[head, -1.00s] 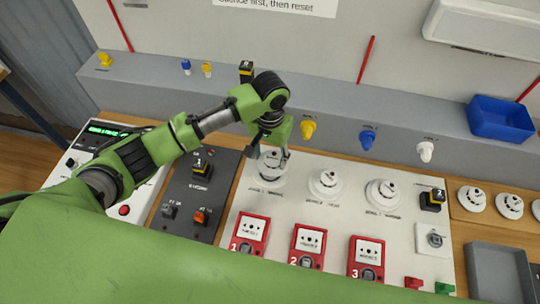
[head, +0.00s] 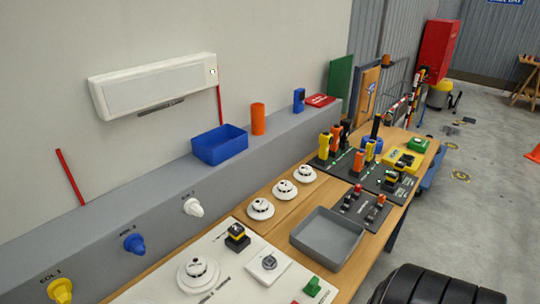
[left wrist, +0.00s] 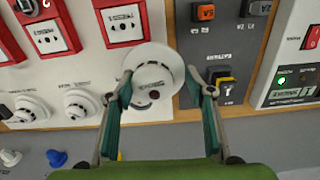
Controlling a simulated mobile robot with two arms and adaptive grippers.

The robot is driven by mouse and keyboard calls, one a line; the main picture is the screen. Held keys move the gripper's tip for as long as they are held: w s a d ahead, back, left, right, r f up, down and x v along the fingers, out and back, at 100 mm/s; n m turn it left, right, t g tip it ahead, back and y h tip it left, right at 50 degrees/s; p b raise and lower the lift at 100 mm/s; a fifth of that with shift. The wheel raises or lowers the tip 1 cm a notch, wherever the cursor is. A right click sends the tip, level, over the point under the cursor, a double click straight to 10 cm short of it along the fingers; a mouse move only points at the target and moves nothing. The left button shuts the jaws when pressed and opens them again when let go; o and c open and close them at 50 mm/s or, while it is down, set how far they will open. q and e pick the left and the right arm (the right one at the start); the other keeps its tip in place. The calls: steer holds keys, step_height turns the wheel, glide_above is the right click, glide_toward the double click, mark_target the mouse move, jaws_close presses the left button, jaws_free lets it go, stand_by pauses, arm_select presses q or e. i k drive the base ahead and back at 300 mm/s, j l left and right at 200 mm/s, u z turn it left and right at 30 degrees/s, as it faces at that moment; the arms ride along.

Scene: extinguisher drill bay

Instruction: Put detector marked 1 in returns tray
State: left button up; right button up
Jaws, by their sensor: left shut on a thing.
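In the head view a grey open tray (head: 318,254) lies empty on the bench, right of the white panel. A blue open tray (head: 220,146) stands on the grey ledge behind. No label shows which is the returns tray. My right gripper is in neither view.
Several loose white detectors (head: 284,189) lie behind the grey tray. A dark switch panel (head: 346,203) is just beyond it. An orange cylinder (head: 258,118) stands beside the blue tray. Another detector (head: 198,273) sits on the white panel. Red call points (left wrist: 51,34) show in the left wrist view.

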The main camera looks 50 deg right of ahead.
mark_target(326, 240)
steer(key=z, duration=0.4)
steer(key=l+z, duration=0.1)
steer(key=z, duration=0.7)
steer(key=l+z, duration=0.1)
steer(key=z, duration=0.3)
steer(key=i+l+z, duration=0.2)
steer(key=i+l, duration=0.3)
steer(key=l, duration=0.1)
